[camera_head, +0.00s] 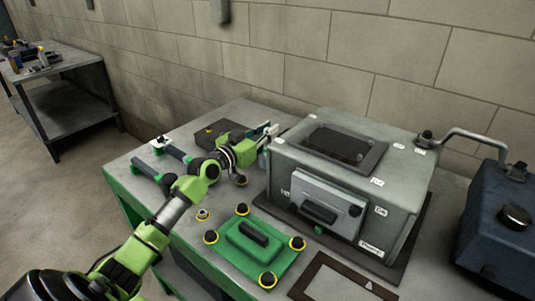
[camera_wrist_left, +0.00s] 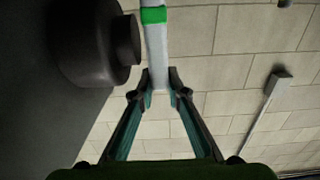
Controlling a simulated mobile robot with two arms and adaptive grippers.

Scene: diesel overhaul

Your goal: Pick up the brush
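My left gripper (camera_head: 264,138) reaches over the bench beside the left rear of the grey metal box. In the left wrist view its two fingertips (camera_wrist_left: 161,88) are drawn close together around the end of a pale grey bar with a green band (camera_wrist_left: 155,45). This bar looks like part of the brush, and the rest of it runs out of the top of that view. In the head view the brush is mostly hidden by the gripper and cannot be told clearly. My right gripper is in neither view.
The grey metal box (camera_head: 400,175) stands right of the gripper. A green plate with a black handle (camera_head: 252,236) lies in front. Dark tools (camera_head: 172,150) lie at the left rear. A blue container (camera_head: 498,235) stands at right. A block wall (camera_head: 330,55) closes the back.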

